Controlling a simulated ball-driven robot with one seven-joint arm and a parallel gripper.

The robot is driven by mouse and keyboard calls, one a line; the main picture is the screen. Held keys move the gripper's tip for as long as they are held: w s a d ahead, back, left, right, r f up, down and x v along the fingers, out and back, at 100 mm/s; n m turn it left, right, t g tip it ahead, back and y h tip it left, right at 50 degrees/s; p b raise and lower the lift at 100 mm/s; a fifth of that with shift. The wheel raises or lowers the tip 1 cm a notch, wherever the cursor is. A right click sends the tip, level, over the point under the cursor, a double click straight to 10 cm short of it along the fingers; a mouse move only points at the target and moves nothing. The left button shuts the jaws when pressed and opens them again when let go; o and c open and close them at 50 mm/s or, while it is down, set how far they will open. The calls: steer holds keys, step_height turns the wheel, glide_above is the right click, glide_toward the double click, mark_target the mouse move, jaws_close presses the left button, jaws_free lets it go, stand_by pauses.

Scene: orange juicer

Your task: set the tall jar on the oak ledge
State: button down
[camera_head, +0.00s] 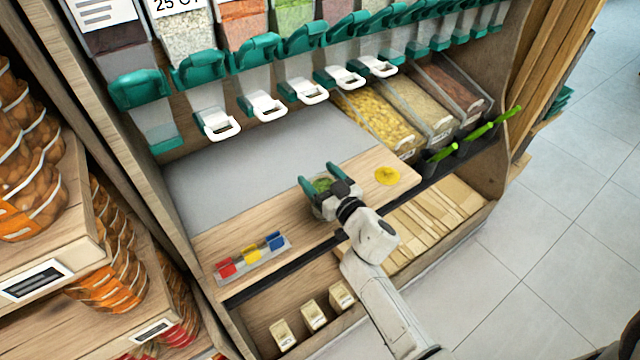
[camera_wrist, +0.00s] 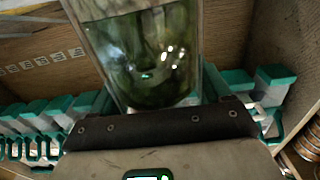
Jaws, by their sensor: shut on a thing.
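My gripper (camera_head: 321,183) is shut on the tall jar, a clear glass jar with green contents. In the head view the jar (camera_head: 322,186) shows only in part between the teal fingers, over the middle of the oak ledge. In the wrist view the jar (camera_wrist: 150,60) fills the upper middle, and its rounded end is near the gripper. The oak ledge (camera_head: 285,222) is a pale wooden strip along the front of the grey shelf. I cannot tell whether the jar touches the ledge. My wrist hides part of the ledge's front edge.
A tray with red, yellow and blue blocks (camera_head: 251,254) sits on the ledge's left part. A yellow disc (camera_head: 387,176) lies on its right part. Teal-topped dispensers (camera_head: 216,122) hang above the grey shelf (camera_head: 240,175). Bins of dry goods (camera_head: 378,120) stand at right.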

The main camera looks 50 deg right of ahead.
steer(key=shift+f, duration=0.1)
steer(key=shift+f, duration=0.1)
jaws_free()
stand_by(0.3)
